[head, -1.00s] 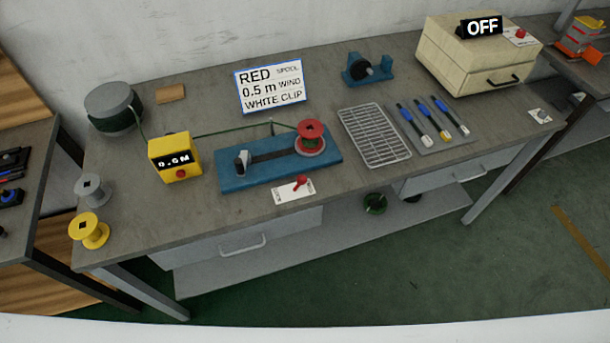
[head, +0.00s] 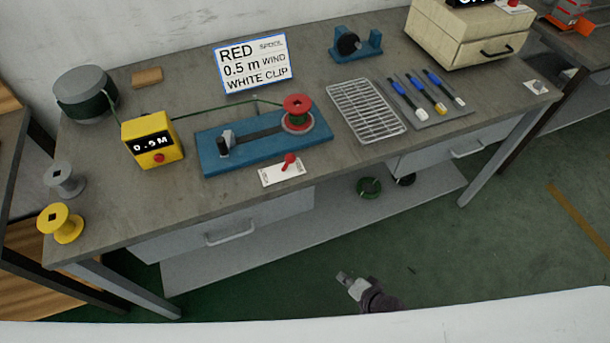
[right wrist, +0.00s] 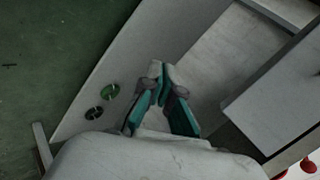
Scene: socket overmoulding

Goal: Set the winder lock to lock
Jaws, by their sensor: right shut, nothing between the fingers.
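The winder lock is a white plate (head: 270,178) with a red lever (head: 289,161) at the table's front edge, before the blue winder (head: 215,155). The lever stands toward the right part of the plate; its lettering is too small to read surely. A red spool (head: 297,103) sits on the winder's right end, with a green wire running to it from the yellow meter (head: 150,140). My right gripper (head: 343,277) is shut and empty, in front of the table and below the lock, apart from it. It also shows in the right wrist view (right wrist: 157,70). My left gripper is not in view.
A wire rack (head: 366,110) and a tray of blue-handled tools (head: 445,114) lie right of the winder. Drawers (head: 225,215) and a lower shelf (head: 330,207) are below the tabletop. The floor in front is free.

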